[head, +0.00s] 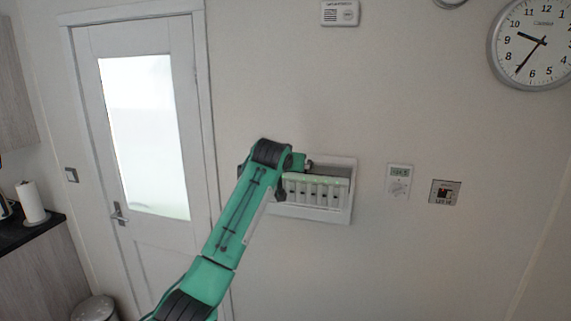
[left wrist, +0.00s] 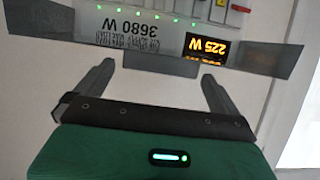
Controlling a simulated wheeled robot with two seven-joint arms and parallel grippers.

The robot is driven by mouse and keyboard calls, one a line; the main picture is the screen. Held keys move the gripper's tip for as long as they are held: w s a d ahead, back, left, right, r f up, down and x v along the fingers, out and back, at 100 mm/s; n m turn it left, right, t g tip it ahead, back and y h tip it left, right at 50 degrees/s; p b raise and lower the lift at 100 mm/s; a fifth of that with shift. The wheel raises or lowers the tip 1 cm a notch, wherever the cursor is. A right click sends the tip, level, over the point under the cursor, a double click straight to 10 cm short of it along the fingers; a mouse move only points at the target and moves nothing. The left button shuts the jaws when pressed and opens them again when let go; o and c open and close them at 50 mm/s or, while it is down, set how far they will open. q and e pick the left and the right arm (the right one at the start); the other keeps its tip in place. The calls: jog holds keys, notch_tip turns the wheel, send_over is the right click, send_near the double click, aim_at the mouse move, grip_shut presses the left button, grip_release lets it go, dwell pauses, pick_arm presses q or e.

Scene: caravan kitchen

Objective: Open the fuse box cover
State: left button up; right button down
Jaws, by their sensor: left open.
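The white fuse box (head: 322,214) is on the wall in the middle of the head view, with a row of switches showing. A pale greenish strip (head: 325,180), which looks like its cover, crosses above the switches; how far it is raised I cannot tell. My left gripper (head: 307,165) is at the box's upper left, partly hidden by my wrist. In the left wrist view my left gripper (left wrist: 156,70) is open, its fingers apart and nothing clearly between them. A grey band (left wrist: 55,47), likely the cover's edge, lies past the fingertips, before upside-down power readouts (left wrist: 207,49). My right gripper is out of view.
A thermostat (head: 399,181) and a small square panel (head: 444,192) are on the wall right of the box. A door (head: 144,125) is at the left, and a wall clock (head: 535,43) at the upper right.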

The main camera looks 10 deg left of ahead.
pick_arm(q)
jog(key=b+v, duration=0.6)
jog(key=v, duration=0.7)
jog(key=shift+s, duration=0.2)
